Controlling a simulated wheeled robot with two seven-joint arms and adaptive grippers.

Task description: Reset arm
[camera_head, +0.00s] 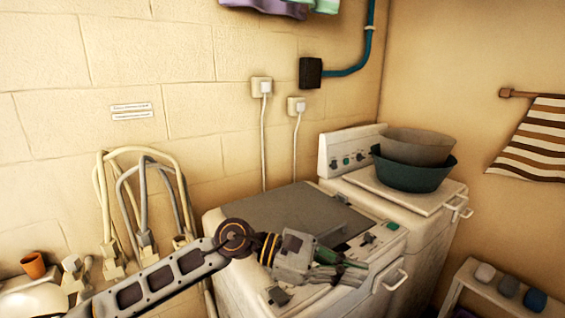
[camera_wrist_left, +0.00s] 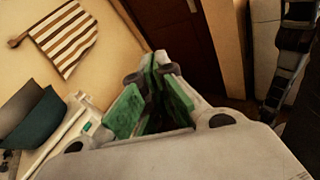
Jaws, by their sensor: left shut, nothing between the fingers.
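My left arm comes in from the lower left in the head view. Its gripper (camera_head: 340,265) is in front of the nearer white washing machine (camera_head: 225,262), over its control panel side. The gripper is shut and empty. In the left wrist view the green-padded fingers (camera_wrist_left: 155,60) meet at their tips with nothing between them. My right gripper is not in view in either picture.
A second machine (camera_head: 440,228) stands behind, bearing two stacked basins (camera_head: 415,175). A low bench (camera_head: 490,290) with several small items is at lower right. A striped towel (camera_head: 535,140) hangs on the right wall. Pipes and taps (camera_head: 145,240) line the left wall.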

